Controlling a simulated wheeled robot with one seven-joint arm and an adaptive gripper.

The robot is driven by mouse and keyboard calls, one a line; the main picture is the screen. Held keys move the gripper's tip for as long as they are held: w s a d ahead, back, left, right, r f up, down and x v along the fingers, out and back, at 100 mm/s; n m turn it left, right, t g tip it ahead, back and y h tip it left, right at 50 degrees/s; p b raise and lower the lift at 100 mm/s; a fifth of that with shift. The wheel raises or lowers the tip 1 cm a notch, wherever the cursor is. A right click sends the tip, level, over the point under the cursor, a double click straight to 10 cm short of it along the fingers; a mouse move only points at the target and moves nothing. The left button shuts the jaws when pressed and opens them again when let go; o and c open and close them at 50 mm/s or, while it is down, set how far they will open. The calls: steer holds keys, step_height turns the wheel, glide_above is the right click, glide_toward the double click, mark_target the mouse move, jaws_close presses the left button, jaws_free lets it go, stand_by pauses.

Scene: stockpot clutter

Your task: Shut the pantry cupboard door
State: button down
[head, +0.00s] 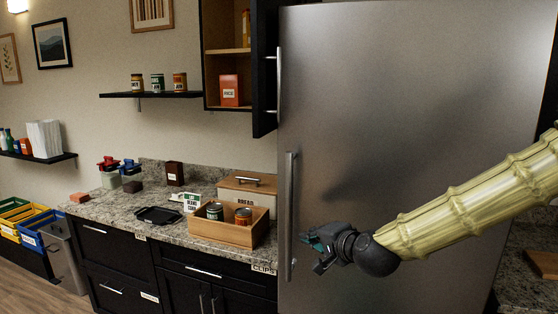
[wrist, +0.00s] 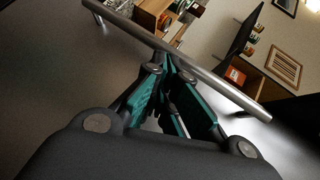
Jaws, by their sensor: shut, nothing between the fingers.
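The wall cupboard (head: 228,52) with wooden shelves stands open at the upper middle of the head view. Its black door (head: 264,70) is swung out at its right side, beside the fridge, and a vertical silver handle (head: 279,80) is on it. My gripper (head: 312,240) is shut and empty, in front of the fridge, low and to the right of the door. In the wrist view its teal fingers (wrist: 170,75) are together near a silver bar, apparently the fridge handle (wrist: 215,85). I cannot tell whether they touch it.
The large steel fridge (head: 410,110) fills the right side, its lower handle (head: 291,215) just left of my gripper. The granite counter (head: 125,213) holds a wooden crate (head: 228,233) with cans, a bread box (head: 243,192) and a black tray (head: 158,215). An orange box (head: 231,90) is in the cupboard.

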step_height(320, 180, up, 24)
steer(key=m+t+y, duration=0.2)
steer(key=t, duration=0.2)
steer(key=p, duration=0.5)
glide_toward(269, 129)
steer(key=w, duration=0.4)
steer(key=shift+w+a+r+p, duration=0.1)
steer(key=shift+a+p, duration=0.1)
steer(key=shift+a, duration=0.25)
steer(key=shift+w+a+r+p, duration=0.1)
steer(key=shift+a+p, duration=0.05)
steer(key=shift+a, duration=0.3)
steer(key=shift+a+f, duration=0.1)
